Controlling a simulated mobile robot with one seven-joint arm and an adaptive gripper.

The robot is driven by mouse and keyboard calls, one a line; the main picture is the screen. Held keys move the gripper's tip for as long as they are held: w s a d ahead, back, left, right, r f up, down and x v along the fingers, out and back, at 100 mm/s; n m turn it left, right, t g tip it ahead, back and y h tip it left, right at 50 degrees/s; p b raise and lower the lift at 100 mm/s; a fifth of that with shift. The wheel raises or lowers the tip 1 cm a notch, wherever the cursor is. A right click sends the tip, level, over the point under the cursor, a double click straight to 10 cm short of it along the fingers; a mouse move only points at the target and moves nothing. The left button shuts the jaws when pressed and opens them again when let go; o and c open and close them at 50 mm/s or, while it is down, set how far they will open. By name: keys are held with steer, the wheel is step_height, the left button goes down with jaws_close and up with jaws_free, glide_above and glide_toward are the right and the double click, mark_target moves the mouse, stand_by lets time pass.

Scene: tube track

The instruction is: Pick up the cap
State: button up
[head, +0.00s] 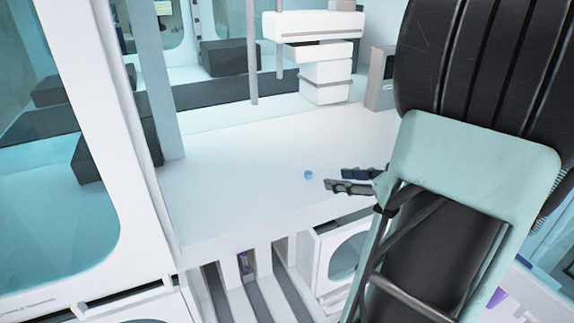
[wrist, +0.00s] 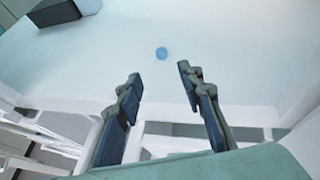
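The cap is a small round blue piece (head: 308,175) on the white work surface (head: 230,190) in the head view. It also shows in the wrist view (wrist: 162,53), beyond the fingertips and roughly between their lines. My gripper (head: 350,179) is just to the right of the cap in the head view, near the front edge of the surface. In the wrist view my gripper (wrist: 160,78) has its two fingers apart with nothing between them. The fingers do not touch the cap.
A white stacked device (head: 325,60) and a grey box (head: 380,78) stand at the back of the surface. A pale post (head: 160,80) rises at the left. Below the front edge are slots and a white-framed opening (head: 343,255). The surface around the cap is clear.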

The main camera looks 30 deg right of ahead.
mark_target(309, 173)
steer(key=shift+t, duration=0.3)
steer(key=p+x, duration=0.1)
steer(key=x, duration=0.9)
steer(key=shift+w+d+p, duration=0.1)
steer(key=shift+w+p, duration=0.25)
steer(key=c, duration=0.8)
steer(key=shift+o, duration=0.2)
